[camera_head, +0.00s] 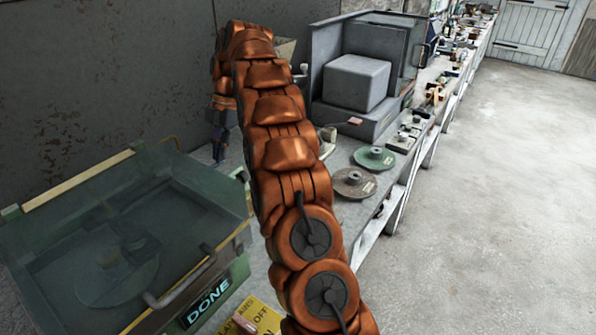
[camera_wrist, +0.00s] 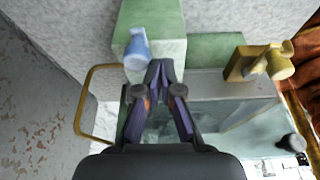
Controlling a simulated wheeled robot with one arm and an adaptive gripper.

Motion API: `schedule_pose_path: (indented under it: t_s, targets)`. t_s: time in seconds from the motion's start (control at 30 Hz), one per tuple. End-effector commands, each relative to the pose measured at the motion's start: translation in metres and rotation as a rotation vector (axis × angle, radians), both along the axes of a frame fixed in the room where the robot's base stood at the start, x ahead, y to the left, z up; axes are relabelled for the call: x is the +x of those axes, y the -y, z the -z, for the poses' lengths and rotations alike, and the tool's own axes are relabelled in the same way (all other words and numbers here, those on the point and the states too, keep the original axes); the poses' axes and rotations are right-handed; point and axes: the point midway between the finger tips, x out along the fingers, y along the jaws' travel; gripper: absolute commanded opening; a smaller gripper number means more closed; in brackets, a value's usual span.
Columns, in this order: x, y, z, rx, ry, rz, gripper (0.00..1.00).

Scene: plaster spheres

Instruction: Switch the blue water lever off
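The blue water lever (camera_wrist: 138,48) shows in the wrist view on a pale green block, just up and left of my fingertips. My gripper (camera_wrist: 159,70) points toward the block with its two dark purple fingers together at the tips and nothing seen between them. I cannot tell whether a fingertip touches the lever. In the head view my gripper (camera_head: 219,150) hangs fingers down behind the green tank, and the lever is not visible there.
A brass tap (camera_wrist: 275,62) stands right of the lever, and a brass loop (camera_wrist: 84,98) is at left. The green tank (camera_head: 215,293) marked DONE has a clear lid. A grey machine (camera_head: 355,82) and discs (camera_head: 374,158) stand along the bench. The floor at right is clear.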

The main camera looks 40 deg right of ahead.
Motion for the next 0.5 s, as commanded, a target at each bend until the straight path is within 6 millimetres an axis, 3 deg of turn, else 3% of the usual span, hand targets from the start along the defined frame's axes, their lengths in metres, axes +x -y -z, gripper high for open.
schedule_pose_path:
  t_s: [0.5]
  targets:
    - [-0.0015, -0.0055, 0.0014, 0.002, 0.001, -0.003, 0.00]
